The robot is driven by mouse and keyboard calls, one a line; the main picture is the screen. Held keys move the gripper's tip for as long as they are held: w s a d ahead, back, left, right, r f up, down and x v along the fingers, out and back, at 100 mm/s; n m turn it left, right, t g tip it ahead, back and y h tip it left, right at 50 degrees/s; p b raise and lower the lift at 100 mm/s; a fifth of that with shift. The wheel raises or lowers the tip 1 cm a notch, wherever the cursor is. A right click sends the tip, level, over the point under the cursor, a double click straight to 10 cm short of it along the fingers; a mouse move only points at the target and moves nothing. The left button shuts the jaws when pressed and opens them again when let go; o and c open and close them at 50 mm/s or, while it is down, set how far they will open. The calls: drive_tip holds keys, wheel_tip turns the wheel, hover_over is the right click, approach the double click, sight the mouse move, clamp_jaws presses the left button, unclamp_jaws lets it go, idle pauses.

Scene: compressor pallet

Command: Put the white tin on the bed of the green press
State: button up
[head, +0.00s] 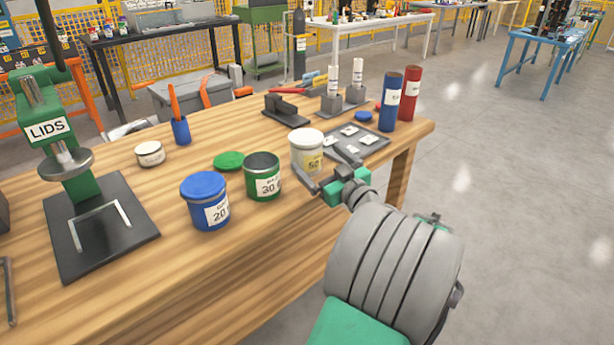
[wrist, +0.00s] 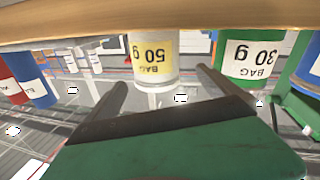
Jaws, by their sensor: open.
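A white tin (head: 307,152) with a white lid and a yellow "50 g" label stands upright on the wooden table. It also shows in the wrist view (wrist: 152,62), which is upside down. My gripper (head: 328,168) is open at the near right side of this tin. In the wrist view its two fingers (wrist: 162,82) point at the tin, one towards each side, and grip nothing; contact is unclear. The green press (head: 37,105), labelled "LIDS", stands at the table's left. Its dark bed (head: 98,228) carries a light U-shaped rail, and its round head hangs above.
A green "30" tin (head: 263,178) stands close left of the white tin, then a blue-lidded tin (head: 207,202). A green lid (head: 229,161) lies behind. A grey tray (head: 355,143) is right of the white tin. A small pale tin (head: 149,153) stands near the press.

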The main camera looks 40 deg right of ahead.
sight(306, 150)
drive_tip(key=shift+d+f+m, duration=0.2)
drive_tip(key=shift+f+m, duration=0.2)
drive_tip(key=shift+m, duration=0.3)
drive_tip(key=shift+w+d, duration=0.1)
drive_tip(key=shift+w, duration=0.1)
drive_tip(key=w, duration=0.2)
drive_tip(key=w+d, duration=0.1)
drive_tip(key=w, duration=0.4)
drive_tip(key=shift+w+d, duration=0.15)
drive_tip(key=shift+d, duration=0.1)
drive_tip(key=shift+m, duration=0.3)
drive_tip(key=shift+c, duration=0.4)
